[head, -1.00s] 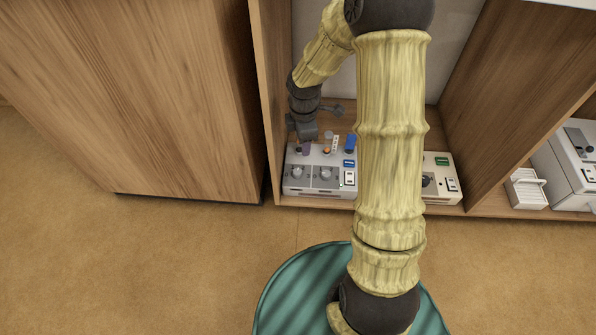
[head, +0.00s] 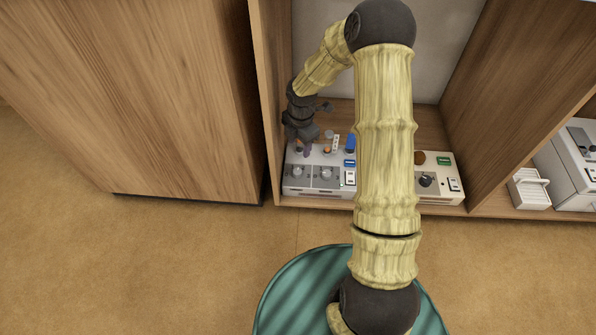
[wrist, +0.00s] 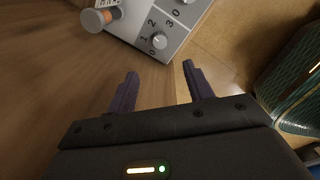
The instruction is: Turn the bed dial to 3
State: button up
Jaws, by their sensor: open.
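A grey-white control unit (head: 322,187) stands on the low shelf, with a left dial (head: 297,171) and a right dial (head: 326,174) on its front. In the wrist view, one silver dial (wrist: 159,40) has the numbers 0, 1, 2 and 3 around it; its pointer is too small to read. Part of a second dial (wrist: 187,2) shows at the top edge. I cannot tell which is the bed dial. My gripper (head: 307,152) is above the unit's left part. In the wrist view my gripper (wrist: 160,76) is open and empty, its fingertips apart from the dial.
A small cylinder with an orange band (wrist: 97,19) stands by the unit. A cream unit (head: 441,190) with a black dial (head: 426,180) is to the right, partly behind my arm. The shelf's left wall (head: 265,110) is close to my gripper.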

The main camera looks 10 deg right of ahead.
aim_at(298, 171)
jog(key=f+b, duration=0.3)
jog(key=f, duration=0.1)
jog(key=f+b, duration=0.2)
jog(key=f, duration=0.3)
jog(key=f+b, duration=0.3)
jog(key=f, duration=0.2)
jog(key=shift+w+a+f+b, duration=0.1)
jog(key=shift+w+f+b, duration=0.15)
jog(key=shift+w+b, duration=0.05)
jog(key=shift+c, duration=0.4)
jog(key=c, duration=0.9)
